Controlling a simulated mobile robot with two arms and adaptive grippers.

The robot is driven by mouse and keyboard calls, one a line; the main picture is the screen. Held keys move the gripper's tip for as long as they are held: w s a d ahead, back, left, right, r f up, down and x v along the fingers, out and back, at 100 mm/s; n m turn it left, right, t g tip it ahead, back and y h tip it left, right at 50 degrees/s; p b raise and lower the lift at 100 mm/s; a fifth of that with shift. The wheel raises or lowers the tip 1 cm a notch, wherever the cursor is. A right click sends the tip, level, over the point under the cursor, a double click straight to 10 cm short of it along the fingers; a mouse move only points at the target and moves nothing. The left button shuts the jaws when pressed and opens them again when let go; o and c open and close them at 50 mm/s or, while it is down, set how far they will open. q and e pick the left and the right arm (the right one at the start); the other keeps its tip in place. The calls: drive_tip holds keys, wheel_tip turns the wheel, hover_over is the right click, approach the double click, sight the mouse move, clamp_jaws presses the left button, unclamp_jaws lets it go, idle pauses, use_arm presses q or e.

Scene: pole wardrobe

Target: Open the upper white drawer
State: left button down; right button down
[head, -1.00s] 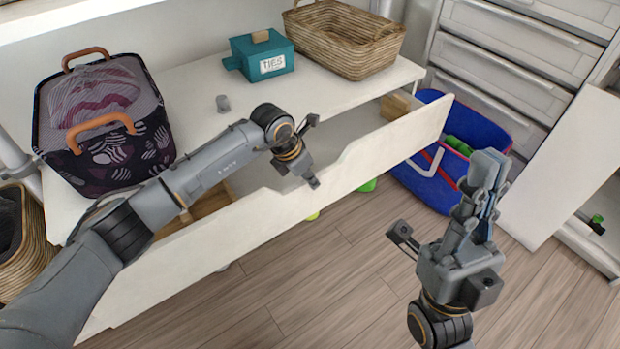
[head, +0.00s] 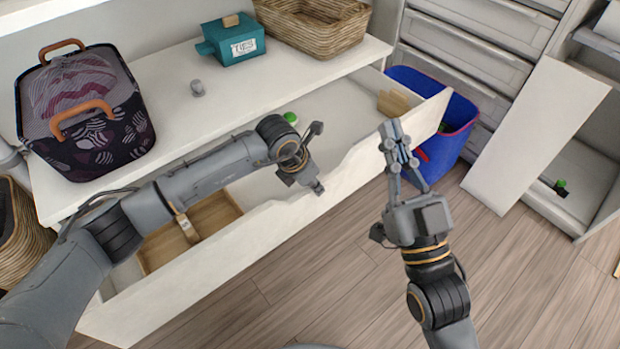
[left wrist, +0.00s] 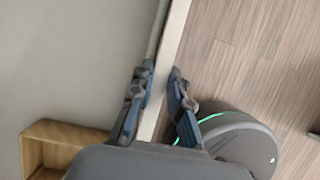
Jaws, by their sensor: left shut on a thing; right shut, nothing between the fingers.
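The upper white drawer (head: 262,244) is pulled out from under the white top, with its inside showing. My left gripper (head: 318,188) is at the notch in the middle of the drawer's front panel. In the left wrist view my left gripper (left wrist: 158,108) has one finger on each side of the panel's edge (left wrist: 166,70), shut on it. My right gripper (head: 394,145) is shut and empty, raised in front of the drawer's right end and touching nothing that I can see.
A wooden tray (head: 190,238) lies in the drawer. A blue bin (head: 455,125) stands right of it. Wooden floor (head: 340,275) is clear in front.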

use_arm(q)
drive_tip(key=shift+w+a, duration=0.1)
drive_tip(key=shift+w, duration=0.1)
drive_tip(key=c, duration=1.3)
unclamp_jaws()
drive_tip(key=shift+w+a, duration=0.1)
drive_tip(key=shift+r, duration=0.1)
drive_tip(key=v, duration=1.1)
drive_tip(key=shift+a+r, duration=0.15)
drive_tip(key=shift+r, duration=0.2)
